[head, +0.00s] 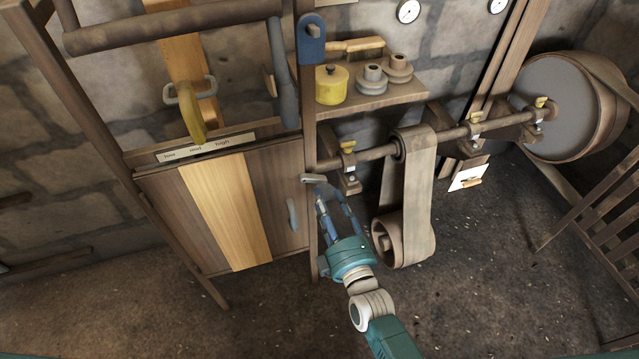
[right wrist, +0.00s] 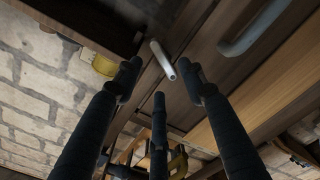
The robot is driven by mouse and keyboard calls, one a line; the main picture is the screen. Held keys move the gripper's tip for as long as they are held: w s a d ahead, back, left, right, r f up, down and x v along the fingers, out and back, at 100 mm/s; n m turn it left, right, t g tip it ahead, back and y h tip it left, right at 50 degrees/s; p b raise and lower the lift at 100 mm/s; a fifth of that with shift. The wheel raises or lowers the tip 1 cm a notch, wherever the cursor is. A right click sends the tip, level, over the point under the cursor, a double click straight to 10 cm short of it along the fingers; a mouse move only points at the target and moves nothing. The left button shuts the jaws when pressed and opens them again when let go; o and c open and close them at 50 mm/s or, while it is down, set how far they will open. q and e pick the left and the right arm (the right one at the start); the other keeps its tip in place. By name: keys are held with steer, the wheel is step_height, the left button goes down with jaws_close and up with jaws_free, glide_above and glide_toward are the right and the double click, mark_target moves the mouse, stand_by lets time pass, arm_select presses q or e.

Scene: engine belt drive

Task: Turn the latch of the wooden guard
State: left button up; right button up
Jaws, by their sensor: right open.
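The wooden guard (head: 225,210) is a panelled door with a pale central stripe, at left in the head view. It looks closed. A grey handle (head: 291,215) is on its right part, and it also shows in the right wrist view (right wrist: 255,32). The latch (head: 313,179) is a small pale bar at the guard's upper right edge. In the right wrist view the latch (right wrist: 161,58) points toward my fingers. My right gripper (head: 335,197) is open just below the latch. Its fingers spread around the latch's near end; contact cannot be told. My left gripper is out of view.
A shaft (head: 375,153) with bearings and a hanging belt (head: 416,190) is right of my gripper. A shelf (head: 400,92) above carries a yellow pot (head: 331,85) and pulleys. A lever with a yellow grip (head: 190,115) stands above the guard. The floor below is clear.

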mark_target(316, 181)
steer(key=x, duration=0.6)
steer(key=shift+a+r, duration=0.1)
steer(key=shift+c, duration=0.5)
jaws_close()
